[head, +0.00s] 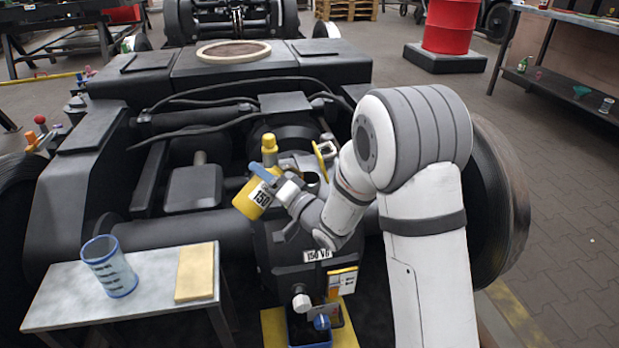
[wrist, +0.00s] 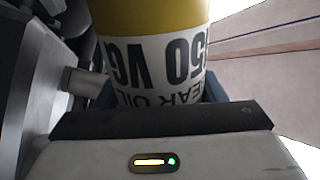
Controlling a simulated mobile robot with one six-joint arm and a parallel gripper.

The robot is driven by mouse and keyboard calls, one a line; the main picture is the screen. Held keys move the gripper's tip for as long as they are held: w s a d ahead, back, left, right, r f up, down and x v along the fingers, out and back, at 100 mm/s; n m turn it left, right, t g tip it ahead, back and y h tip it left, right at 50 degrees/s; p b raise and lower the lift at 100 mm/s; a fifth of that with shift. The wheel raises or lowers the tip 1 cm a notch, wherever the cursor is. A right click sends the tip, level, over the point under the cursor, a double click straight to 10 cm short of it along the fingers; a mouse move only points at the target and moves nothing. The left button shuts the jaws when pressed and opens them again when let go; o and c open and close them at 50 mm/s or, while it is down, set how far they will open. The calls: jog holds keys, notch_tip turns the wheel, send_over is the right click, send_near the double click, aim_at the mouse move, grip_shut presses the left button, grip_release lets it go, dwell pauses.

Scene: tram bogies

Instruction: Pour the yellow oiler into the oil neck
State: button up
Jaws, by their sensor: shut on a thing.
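The yellow oiler (head: 246,204) has a white label reading 150. My gripper (head: 274,180) is shut on its body and holds it above the gearbox, left of the oil neck. The oiler looks tilted in the head view; its spout is not clear. In the wrist view the oiler (wrist: 150,20) fills the space between the fingers, its label upside down and its ends cut off. The oil neck (head: 312,182) shows as a dark round opening on the gearbox (head: 285,262), partly hidden by my wrist. A yellow-rimmed flap (head: 320,157) stands up beside it.
A yellow-capped fitting (head: 268,145) rises just behind the oiler. A small bench (head: 150,268) at front left carries a blue-rimmed measuring cup (head: 109,266) and a yellow pad (head: 195,272). Black hoses (head: 200,130) and frame beams surround the gearbox. A wheel (head: 495,200) stands right.

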jog(key=shift+w+r+m+p, duration=0.1)
jog(key=shift+r+m+p, duration=0.1)
jog(key=shift+m+p, duration=0.3)
dwell(2.2)
